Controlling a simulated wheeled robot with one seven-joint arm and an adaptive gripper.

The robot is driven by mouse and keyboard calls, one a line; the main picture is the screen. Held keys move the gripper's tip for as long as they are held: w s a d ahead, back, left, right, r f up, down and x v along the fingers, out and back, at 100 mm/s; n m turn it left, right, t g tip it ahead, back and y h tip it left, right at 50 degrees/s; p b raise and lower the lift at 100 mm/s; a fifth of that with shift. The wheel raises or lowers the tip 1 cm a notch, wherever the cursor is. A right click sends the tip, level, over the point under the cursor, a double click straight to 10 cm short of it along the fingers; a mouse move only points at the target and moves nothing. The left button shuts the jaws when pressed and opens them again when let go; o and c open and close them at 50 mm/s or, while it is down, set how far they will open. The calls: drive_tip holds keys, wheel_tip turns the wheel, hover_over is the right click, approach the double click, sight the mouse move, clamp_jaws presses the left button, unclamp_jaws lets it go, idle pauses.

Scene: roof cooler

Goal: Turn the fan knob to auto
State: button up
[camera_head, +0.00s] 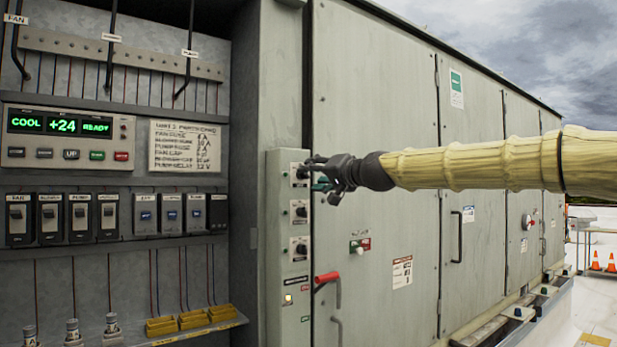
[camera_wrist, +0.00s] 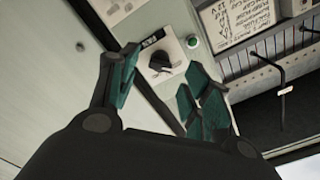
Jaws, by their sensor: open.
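A narrow grey control panel (camera_head: 283,270) carries three dark rotary knobs on pale plates, one above another. The top knob (camera_head: 300,171) is partly covered by my gripper (camera_head: 313,174), which reaches in from the right. In the wrist view a black knob (camera_wrist: 160,62) sits on a white plate between the fingertips of my gripper (camera_wrist: 162,64). The green-padded fingers are spread, one on each side of the knob. I cannot tell whether either finger touches it. A small dark label (camera_wrist: 152,40) lies above the knob, too small to read surely. The knob's setting is unclear.
A green light (camera_wrist: 193,42) is near the knob. Below on the panel are a middle knob (camera_head: 300,211), a lower knob (camera_head: 300,249) and a red-handled lever (camera_head: 327,278). An open cabinet with a lit display (camera_head: 60,124) and breakers (camera_head: 80,217) stands left.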

drive_tip(key=v, duration=0.8)
drive_tip(key=shift+w, duration=0.1)
